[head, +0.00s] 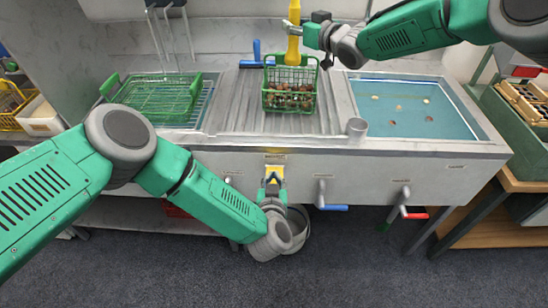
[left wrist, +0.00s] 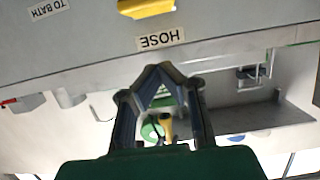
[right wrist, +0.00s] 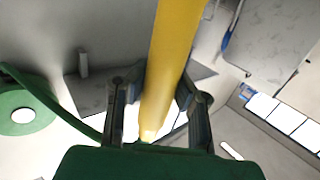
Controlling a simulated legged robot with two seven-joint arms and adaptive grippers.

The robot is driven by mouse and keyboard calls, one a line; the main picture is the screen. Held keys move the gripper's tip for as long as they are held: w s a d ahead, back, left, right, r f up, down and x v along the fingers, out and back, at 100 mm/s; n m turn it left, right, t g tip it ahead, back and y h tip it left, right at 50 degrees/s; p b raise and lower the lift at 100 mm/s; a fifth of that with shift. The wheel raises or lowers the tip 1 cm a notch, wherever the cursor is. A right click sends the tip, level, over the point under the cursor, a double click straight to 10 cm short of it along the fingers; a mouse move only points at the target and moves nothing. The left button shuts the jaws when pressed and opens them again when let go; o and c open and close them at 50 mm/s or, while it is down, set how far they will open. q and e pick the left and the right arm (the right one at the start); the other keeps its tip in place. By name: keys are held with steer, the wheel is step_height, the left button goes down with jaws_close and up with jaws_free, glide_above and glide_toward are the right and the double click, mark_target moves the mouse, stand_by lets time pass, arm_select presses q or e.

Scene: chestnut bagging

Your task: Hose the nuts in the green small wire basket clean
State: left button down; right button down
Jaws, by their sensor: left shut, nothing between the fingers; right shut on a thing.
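The green small wire basket (head: 266,86) stands on the ribbed drainboard, holding brown nuts (head: 290,101). My right gripper (head: 294,27) is shut on the yellow hose wand (head: 293,50), which hangs upright with its lower end just above the basket; the right wrist view shows the wand (right wrist: 175,55) between the fingers (right wrist: 160,85). No water stream is visible. My left gripper (head: 272,180) is shut and empty, just below the yellow lever (head: 274,171) on the sink front. In the left wrist view its fingertips (left wrist: 160,70) are near the HOSE label (left wrist: 160,39), with the yellow lever (left wrist: 146,7) beyond.
A larger green wire basket (head: 158,97) sits left of the drainboard. A blue bath (head: 400,118) with several floating nuts is at the right. Blue (head: 333,207) and red (head: 415,214) valve handles stick out from the front. A bucket (head: 298,226) stands below.

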arm_select(q)
steer(key=shift+x, duration=1.1)
steer(key=shift+w+f, duration=0.25)
steer(key=shift+f, duration=1.8)
